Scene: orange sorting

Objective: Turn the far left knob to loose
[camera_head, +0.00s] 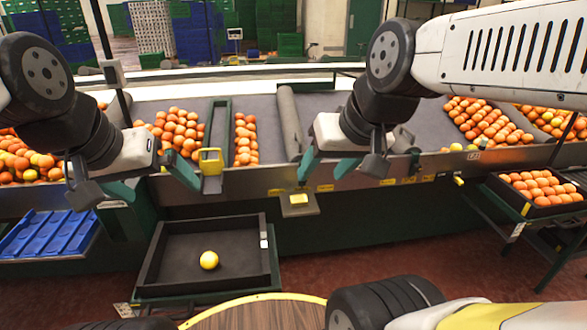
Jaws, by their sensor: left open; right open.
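The sorting line's front rail (262,178) runs across the middle. A yellow boxy fitting (211,160) sits on it at the end of a green-framed divider. A small yellow piece (299,199) is on a grey plate below the rail, further right. I cannot tell which of these, if either, is the far left knob. My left gripper (163,192) is open and empty, left of the boxy fitting, with a green finger close to it. My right gripper (322,176) is open and empty, above and right of the yellow piece. Both hands hide parts of the rail.
Oranges lie in lanes on the line (420,125). A black tray (180,275) below holds one yellow-orange fruit (209,260). A blue crate (48,235) stands at left, and a crate of oranges (540,188) at right. The red floor (400,265) between is clear.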

